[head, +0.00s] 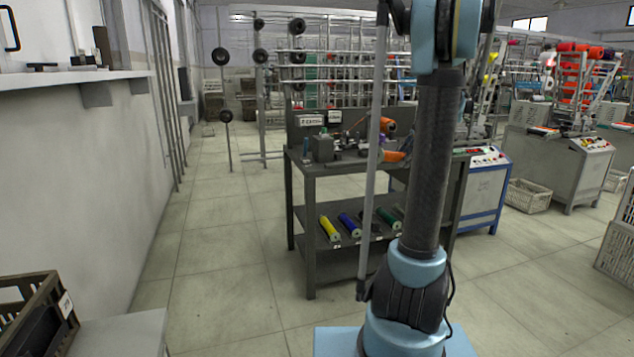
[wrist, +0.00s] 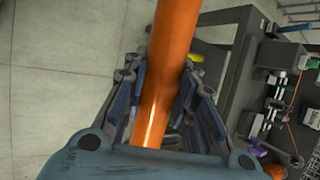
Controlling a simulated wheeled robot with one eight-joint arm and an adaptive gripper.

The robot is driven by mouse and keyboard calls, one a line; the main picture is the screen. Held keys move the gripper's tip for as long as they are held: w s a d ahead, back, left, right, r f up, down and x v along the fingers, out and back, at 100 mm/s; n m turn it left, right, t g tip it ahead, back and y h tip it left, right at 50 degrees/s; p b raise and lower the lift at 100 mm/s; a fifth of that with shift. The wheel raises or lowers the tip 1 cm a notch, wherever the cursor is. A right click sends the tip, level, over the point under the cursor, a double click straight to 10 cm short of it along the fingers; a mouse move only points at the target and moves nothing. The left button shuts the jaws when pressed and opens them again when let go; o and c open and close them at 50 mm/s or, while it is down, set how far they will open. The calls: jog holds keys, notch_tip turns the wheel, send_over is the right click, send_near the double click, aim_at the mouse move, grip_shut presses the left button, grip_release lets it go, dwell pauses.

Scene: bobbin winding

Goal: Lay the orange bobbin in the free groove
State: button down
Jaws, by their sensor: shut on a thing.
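In the wrist view my gripper (wrist: 163,80) is shut on the orange bobbin (wrist: 172,35), a long smooth orange tube gripped between the two fingers. Its ends are not both clear. The lower shelf (head: 335,262) of a dark table carries a yellow bobbin (head: 329,228), a blue bobbin (head: 350,224) and green-dark ones to the right, partly behind my arm. Which groove is free cannot be told. A yellow patch (wrist: 197,77) shows beside the right finger in the wrist view.
A crate (head: 30,315) is at lower left. A blue-framed cabinet (head: 485,190) stands right of the table. The floor left of the table is clear.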

aim_at(398, 160)
jog(key=shift+d+r, duration=0.1)
jog(key=shift+r, duration=0.05)
jog(key=w+f, duration=0.1)
jog(key=w+a+f+n, duration=0.1)
jog(key=shift+w+a+f+g, duration=0.1)
jog(key=shift+w+f+g, duration=0.05)
jog(key=shift+w+g, duration=0.2)
jog(key=shift+a, duration=0.25)
jog(key=w+a+f+n+g, duration=0.4)
jog(key=w+a+f+n, duration=0.4)
jog(key=w+a+f, duration=0.4)
jog(key=s+f+n, duration=0.1)
jog(key=s+f, duration=0.2)
jog(key=f, duration=0.4)
jog(key=s+d+f+n+g, duration=0.1)
jog(key=s+f, duration=0.3)
jog(key=f, duration=0.3)
jog(key=s+f+n+g, duration=0.1)
jog(key=s+f, duration=0.3)
jog(key=f, duration=0.3)
jog(key=shift+s+d, duration=0.15)
jog(key=shift+d, duration=0.05)
jog(key=shift+f, duration=0.1)
